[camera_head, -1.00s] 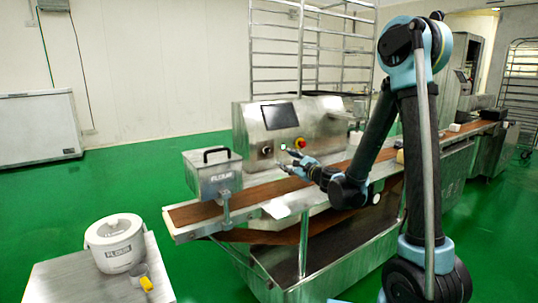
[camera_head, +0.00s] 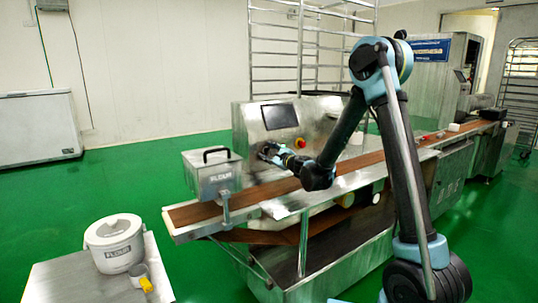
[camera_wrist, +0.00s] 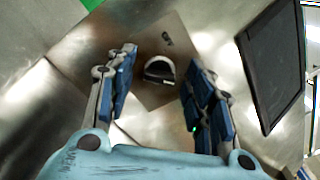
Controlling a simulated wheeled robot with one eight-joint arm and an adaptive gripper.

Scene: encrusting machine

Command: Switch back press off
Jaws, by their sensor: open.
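My gripper (camera_wrist: 161,58) is open, with one blue-padded finger on each side of the knob; I see a gap on both sides. In the head view my gripper (camera_head: 268,150) is at the lower left of the machine's panel (camera_head: 250,120) and hides the knob. Whether the knob is on or off I cannot tell.
A dark screen (camera_head: 280,116) is above my gripper, also in the wrist view (camera_wrist: 272,62). A red button (camera_head: 301,143) is to the right.

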